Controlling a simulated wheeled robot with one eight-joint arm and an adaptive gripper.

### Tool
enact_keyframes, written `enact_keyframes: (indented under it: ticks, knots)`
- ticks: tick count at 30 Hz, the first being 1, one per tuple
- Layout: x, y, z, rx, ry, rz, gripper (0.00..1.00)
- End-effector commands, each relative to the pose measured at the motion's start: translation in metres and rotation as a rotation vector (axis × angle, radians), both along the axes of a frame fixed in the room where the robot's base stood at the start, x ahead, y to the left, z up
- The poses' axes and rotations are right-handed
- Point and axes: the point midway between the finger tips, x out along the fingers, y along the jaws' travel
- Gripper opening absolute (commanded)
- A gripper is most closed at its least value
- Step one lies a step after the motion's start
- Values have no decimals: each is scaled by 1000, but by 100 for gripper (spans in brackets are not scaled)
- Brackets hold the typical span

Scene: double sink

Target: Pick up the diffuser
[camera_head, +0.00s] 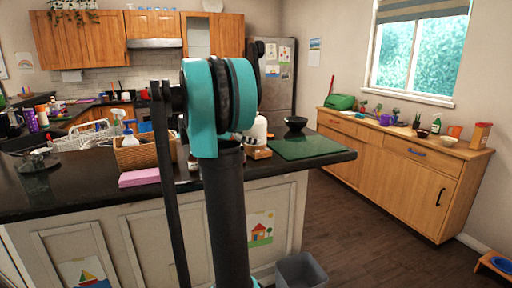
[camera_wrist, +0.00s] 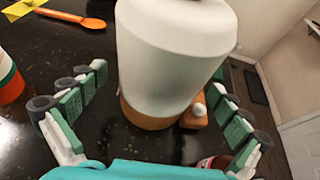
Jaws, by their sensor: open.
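The diffuser (camera_wrist: 168,75) is a white, tapered body with a tan wood-like base, standing on the black speckled counter. In the wrist view it fills the space between the fingers of my gripper (camera_wrist: 158,82). The gripper is open, with one finger on each side, and gaps show between the fingers and the body. In the head view the white body of the diffuser (camera_head: 259,129) shows just right of my arm, which hides my gripper there.
A small tan object (camera_wrist: 194,115) sits close behind the diffuser. The head view shows a wicker basket (camera_head: 143,155), a pink block (camera_head: 139,178), a black bowl (camera_head: 295,123) and a green mat (camera_head: 308,147).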

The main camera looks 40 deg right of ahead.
Motion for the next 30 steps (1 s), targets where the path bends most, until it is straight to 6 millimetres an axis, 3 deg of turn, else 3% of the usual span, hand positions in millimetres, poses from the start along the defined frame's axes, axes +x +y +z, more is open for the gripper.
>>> enact_keyframes:
  ticks: [4,11,27,30]
  knots:
    - [-3,-18,-7,0,0,-2,100]
    - [-3,-20,-8,0,0,0,100]
    - [-3,-19,-8,0,0,0,34]
    - [-3,-19,-8,-1,0,0,32]
